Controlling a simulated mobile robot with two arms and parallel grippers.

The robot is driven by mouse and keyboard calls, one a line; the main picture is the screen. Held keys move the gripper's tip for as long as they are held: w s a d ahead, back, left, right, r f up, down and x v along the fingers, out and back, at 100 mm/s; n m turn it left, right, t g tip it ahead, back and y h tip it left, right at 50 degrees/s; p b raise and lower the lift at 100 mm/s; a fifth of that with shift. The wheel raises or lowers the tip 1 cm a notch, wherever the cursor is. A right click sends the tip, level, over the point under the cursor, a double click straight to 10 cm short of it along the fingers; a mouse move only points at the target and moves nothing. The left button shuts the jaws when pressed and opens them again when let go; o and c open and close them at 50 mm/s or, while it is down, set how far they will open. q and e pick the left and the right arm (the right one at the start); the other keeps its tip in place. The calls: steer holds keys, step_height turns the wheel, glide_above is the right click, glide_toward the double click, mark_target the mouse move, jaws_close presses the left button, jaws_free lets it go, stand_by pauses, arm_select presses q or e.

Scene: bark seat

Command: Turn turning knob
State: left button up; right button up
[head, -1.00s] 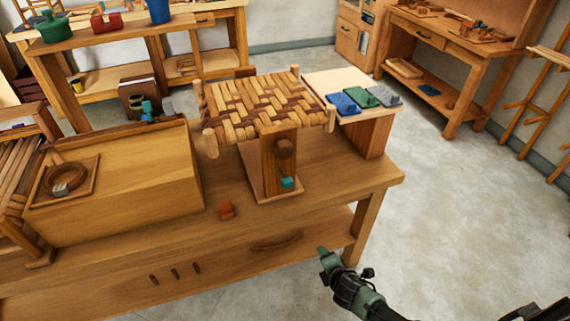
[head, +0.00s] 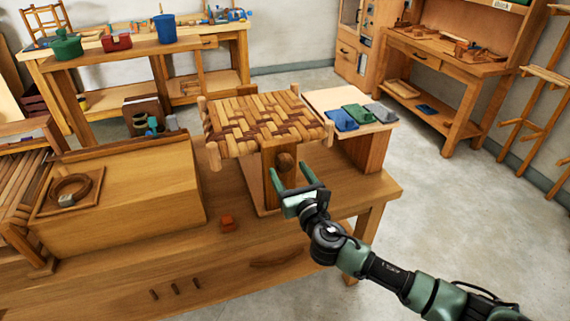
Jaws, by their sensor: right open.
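The turning knob (head: 285,161) is a round brown wooden knob. It sits on the front of an upright wooden post under the woven bark seat (head: 262,121) on the workbench. My right gripper (head: 290,172) is green and open, with its fingers pointing up toward the knob. In the picture the fingertips lie on either side of the knob's lower part; I cannot tell whether they touch it. The gripper hides the lower part of the post. My left gripper is not in view.
A large wooden box (head: 120,195) stands at the left. Blue, green and grey pads (head: 357,112) lie on a small stand at the right. Open floor lies to the right.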

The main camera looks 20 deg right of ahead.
mark_target(286, 167)
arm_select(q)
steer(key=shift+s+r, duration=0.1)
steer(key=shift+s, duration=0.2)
arm_select(e)
steer(key=shift+w+a, duration=0.1)
steer(key=shift+w, duration=1.85)
steer(key=shift+f, duration=0.1)
steer(key=c, duration=1.4)
